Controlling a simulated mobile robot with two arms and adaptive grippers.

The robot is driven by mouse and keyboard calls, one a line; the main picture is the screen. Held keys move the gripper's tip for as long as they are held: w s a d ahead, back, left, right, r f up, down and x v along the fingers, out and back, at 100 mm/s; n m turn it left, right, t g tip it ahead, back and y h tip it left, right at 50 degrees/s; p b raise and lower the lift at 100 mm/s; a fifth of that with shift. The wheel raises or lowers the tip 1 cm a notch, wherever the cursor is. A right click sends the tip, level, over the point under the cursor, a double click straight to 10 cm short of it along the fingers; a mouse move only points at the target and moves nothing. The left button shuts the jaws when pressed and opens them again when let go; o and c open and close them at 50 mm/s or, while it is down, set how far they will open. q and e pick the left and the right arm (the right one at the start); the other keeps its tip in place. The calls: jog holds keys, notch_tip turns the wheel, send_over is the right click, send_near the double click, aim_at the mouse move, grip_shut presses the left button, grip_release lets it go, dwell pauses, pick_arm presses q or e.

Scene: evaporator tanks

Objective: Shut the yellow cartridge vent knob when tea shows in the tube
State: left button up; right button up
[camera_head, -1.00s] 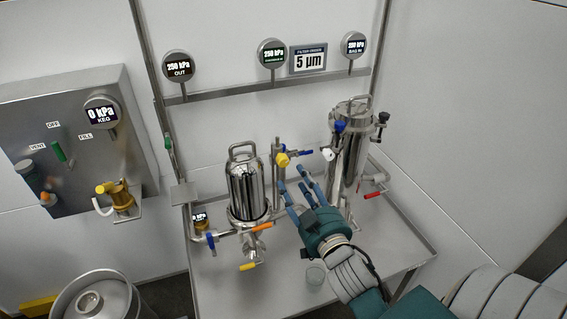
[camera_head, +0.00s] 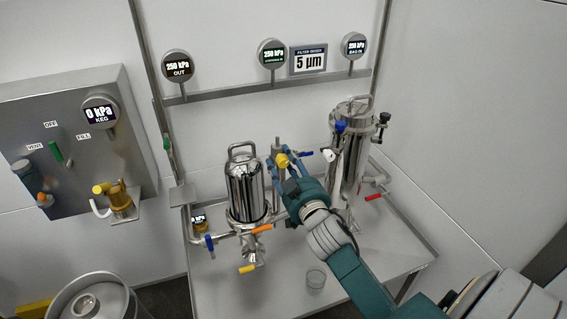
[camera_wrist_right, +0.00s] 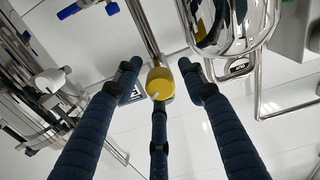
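The yellow vent knob (camera_head: 282,160) sits on a thin upright pipe between the two steel filter housings, the left cartridge housing (camera_head: 247,190) and the right one (camera_head: 352,150). In the right wrist view the knob (camera_wrist_right: 160,83) shows between my fingertips, with a small pale pointer on it. My right gripper (camera_head: 281,172) is at the knob with its fingers spread around it. In the wrist view its three fingers (camera_wrist_right: 159,88) look apart from the knob, so it is open. I cannot make out tea in any tube. My left gripper is not in view.
A clear cup (camera_head: 316,277) stands on the steel table (camera_head: 290,290). Blue (camera_head: 306,154), orange (camera_head: 262,229), yellow (camera_head: 248,269) and red (camera_head: 373,197) levers are nearby. A gauge (camera_head: 272,54) above reads 250 kPa. A keg (camera_head: 62,300) is at lower left.

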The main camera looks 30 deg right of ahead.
grip_shut()
jog(key=shift+n, duration=0.4)
jog(key=shift+n+p, duration=0.8)
jog(key=shift+n, duration=0.2)
jog(key=n+p, duration=0.1)
jog(key=n, duration=0.1)
jog(key=shift+n, duration=0.4)
jog(key=n+p, duration=0.1)
jog(key=n, duration=0.2)
jog(key=shift+f+n+p, duration=0.15)
jog(key=shift+n+p, duration=0.25)
jog(key=shift+n, duration=1.1)
